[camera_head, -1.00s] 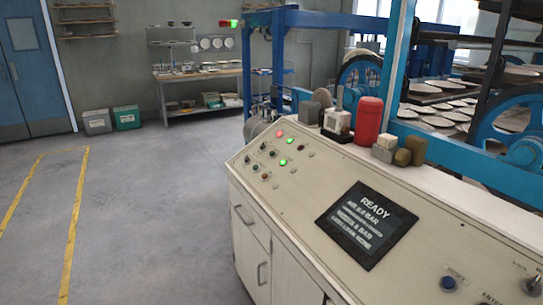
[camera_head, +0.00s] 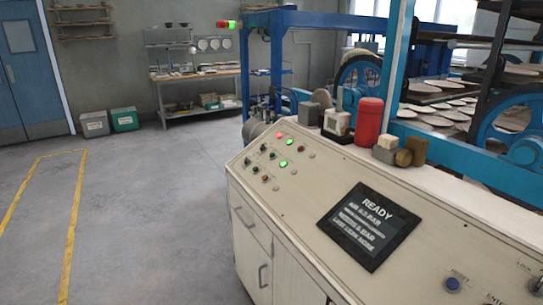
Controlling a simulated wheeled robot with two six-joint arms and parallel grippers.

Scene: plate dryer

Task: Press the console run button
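The control console (camera_head: 300,215) is a cream cabinet with a sloped top on the right. Its black screen (camera_head: 369,226) reads READY with smaller lines below. A cluster of small knobs and lit buttons sits at its left end, with a red light (camera_head: 279,135) and green lights (camera_head: 284,164). A blue button (camera_head: 453,284) labelled RESET is at the lower right. A knob (camera_head: 535,285) is partly cut off at the right edge. I cannot tell which button is the run button. Neither gripper is in view.
A red cylinder (camera_head: 368,122) and small blocks stand on the console's back ledge. The blue machine frame with plates (camera_head: 425,88) is behind. A workbench (camera_head: 200,73) and bins (camera_head: 95,123) are at the back wall. The grey floor at left is clear, with yellow lines.

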